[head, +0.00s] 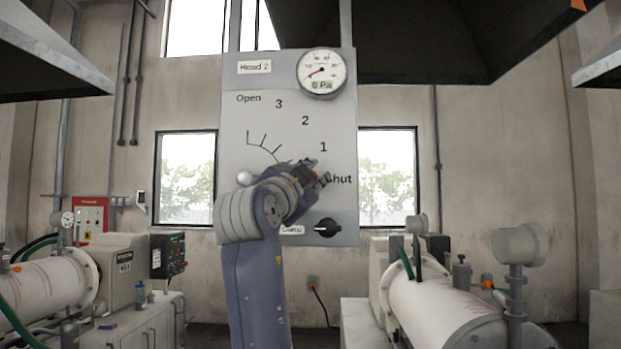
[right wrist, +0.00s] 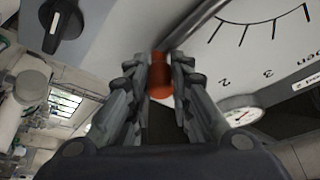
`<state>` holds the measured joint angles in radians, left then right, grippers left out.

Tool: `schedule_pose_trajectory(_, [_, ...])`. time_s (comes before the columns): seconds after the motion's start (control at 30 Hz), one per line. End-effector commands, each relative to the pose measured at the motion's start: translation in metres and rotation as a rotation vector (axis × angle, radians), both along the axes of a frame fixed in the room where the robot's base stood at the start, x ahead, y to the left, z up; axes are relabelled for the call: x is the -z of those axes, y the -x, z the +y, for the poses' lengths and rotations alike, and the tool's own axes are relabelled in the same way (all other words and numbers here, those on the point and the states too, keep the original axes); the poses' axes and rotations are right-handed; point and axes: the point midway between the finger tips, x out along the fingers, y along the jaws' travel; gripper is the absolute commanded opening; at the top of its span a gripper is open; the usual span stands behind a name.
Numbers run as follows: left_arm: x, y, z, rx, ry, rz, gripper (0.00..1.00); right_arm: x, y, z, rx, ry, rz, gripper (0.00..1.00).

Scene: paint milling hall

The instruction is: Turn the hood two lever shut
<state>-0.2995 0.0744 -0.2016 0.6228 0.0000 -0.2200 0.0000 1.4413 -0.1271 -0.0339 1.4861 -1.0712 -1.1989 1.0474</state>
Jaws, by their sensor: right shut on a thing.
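The Hood 2 panel (head: 240,115) is a grey board with a scale reading Open, 3, 2, 1, Shut. The red grip of its lever (head: 314,176) shows just left of the word Shut and below the 1. My right gripper (head: 313,173) is at this grip and covers part of the Shut label. In the right wrist view, the two fingers of my right gripper (right wrist: 160,88) are closed on the sides of the orange-red grip (right wrist: 160,72). My left gripper is not in view.
A round gauge (head: 321,72) reads 0 Pa at the panel's top right. A black rotary knob (head: 327,228) sits low on the panel, below my gripper. White mill drums stand at left (head: 50,283) and right (head: 440,300). A dark hood (head: 430,40) hangs above.

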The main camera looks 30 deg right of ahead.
Motion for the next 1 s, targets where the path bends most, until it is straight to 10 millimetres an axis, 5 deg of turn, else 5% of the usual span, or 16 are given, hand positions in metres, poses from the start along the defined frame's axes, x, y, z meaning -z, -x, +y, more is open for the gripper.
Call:
schedule_pose_trajectory(0.1, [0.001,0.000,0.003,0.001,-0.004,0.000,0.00,0.004,-0.001,-0.001,0.002,-0.005,0.007,0.00])
schedule_pose_trajectory(0.13, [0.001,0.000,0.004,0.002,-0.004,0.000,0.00,0.004,-0.001,-0.001,0.002,-0.004,0.008,0.24])
schedule_pose_trajectory(0.2, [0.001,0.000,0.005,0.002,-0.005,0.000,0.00,0.004,-0.001,-0.001,0.002,-0.004,0.008,0.40])
schedule_pose_trajectory(0.63, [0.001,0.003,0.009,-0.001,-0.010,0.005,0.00,0.004,0.003,0.005,0.000,-0.001,0.004,0.40])
schedule_pose_trajectory(1.0, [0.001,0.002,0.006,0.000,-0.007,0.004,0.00,0.024,0.045,0.058,-0.003,-0.003,0.005,0.40])
